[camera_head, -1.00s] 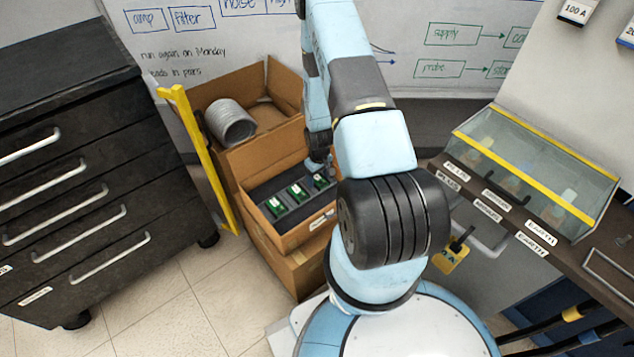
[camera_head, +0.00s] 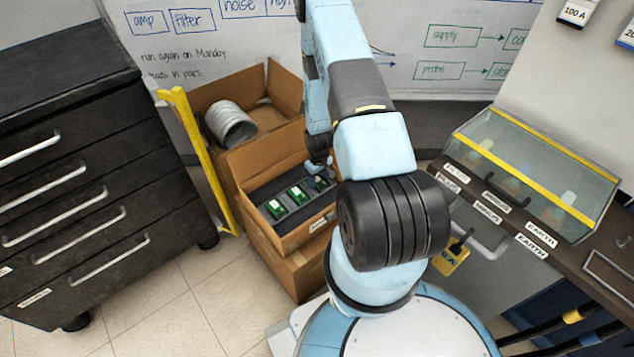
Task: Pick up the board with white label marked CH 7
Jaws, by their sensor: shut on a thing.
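Three green boards with white labels stand in a row in dark foam inside an open cardboard box: a left board (camera_head: 276,208), a middle board (camera_head: 299,195) and a right board (camera_head: 321,184). The label print is too small to read, so I cannot tell which is CH 7. My gripper (camera_head: 319,174) is over the right end of the row, pointing down and shut on the right board. It covers the upper part of that board, and its fingers are barely visible. The right board is still at its place in the foam.
The cardboard box (camera_head: 285,242) rests on another carton. Behind it, an open carton (camera_head: 283,88) holds a grey duct coil (camera_head: 230,122). A yellow-edged panel (camera_head: 199,155) stands at left, beside a black drawer cabinet (camera_head: 80,170). A glass-covered case (camera_head: 530,170) is at right.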

